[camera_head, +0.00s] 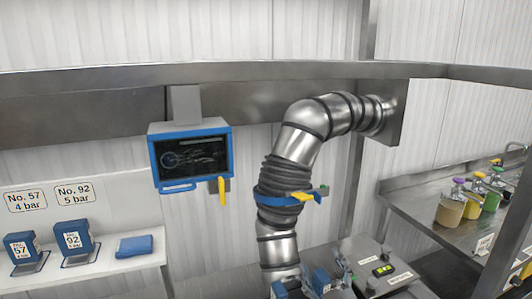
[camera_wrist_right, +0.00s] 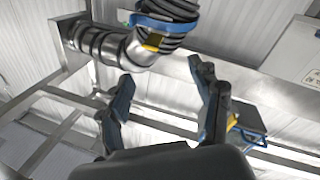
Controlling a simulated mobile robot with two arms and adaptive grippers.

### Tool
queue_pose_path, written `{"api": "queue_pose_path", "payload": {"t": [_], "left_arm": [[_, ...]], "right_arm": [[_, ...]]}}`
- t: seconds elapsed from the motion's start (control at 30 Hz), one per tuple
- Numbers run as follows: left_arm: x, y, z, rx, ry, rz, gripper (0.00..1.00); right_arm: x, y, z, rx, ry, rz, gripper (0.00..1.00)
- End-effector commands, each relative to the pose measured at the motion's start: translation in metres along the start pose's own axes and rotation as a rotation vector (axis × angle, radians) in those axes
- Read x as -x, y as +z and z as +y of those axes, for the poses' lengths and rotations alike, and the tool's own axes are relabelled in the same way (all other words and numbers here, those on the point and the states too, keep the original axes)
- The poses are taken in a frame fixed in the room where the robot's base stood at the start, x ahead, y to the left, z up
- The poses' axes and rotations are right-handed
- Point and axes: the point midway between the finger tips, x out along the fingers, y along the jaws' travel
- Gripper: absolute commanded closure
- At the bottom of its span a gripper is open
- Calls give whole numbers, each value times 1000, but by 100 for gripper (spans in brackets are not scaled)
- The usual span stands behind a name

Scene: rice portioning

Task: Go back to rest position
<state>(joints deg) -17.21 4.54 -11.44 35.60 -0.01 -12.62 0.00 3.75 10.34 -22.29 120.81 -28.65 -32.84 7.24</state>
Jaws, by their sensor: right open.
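My right gripper (camera_head: 308,283) shows at the bottom edge of the head view, in front of the lower end of the metal pipe and partly cut off. In the right wrist view its two dark fingers (camera_wrist_right: 161,72) stand wide apart with nothing between them. The wrist camera looks past them toward the pipe and the wall. My left gripper is not in view.
A ribbed metal pipe (camera_head: 304,131) with a blue collar hangs in the middle. A blue-framed screen (camera_head: 191,156) hangs left of it. Blue numbered containers (camera_head: 73,239) stand on a white shelf at left. A steel counter (camera_head: 405,203) with several bottles is at right.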

Motion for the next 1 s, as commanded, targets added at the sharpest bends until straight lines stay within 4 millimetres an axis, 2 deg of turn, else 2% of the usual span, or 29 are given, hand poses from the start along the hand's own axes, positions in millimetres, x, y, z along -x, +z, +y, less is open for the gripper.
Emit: {"api": "queue_pose_path", "payload": {"t": [0.03,0.1,0.17,0.2,0.3,0.4,0.5,0.8,1.0], "left_arm": [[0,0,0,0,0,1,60],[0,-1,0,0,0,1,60],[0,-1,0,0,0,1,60],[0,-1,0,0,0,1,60],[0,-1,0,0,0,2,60],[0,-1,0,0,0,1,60],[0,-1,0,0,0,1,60],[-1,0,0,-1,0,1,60],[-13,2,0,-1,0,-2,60]], "right_arm": [[20,35,-2,-51,-10,-129,36],[50,80,-7,-114,-32,-307,36],[80,114,-14,-161,-57,-455,36],[101,133,-18,-189,-75,-549,36],[153,169,-30,-244,-126,-747,36],[197,190,-40,-282,-174,-899,36],[235,203,-47,-308,-217,-1021,36],[333,218,-64,-363,-342,-1309,36],[320,275,-94,-357,-345,-1316,36]]}}
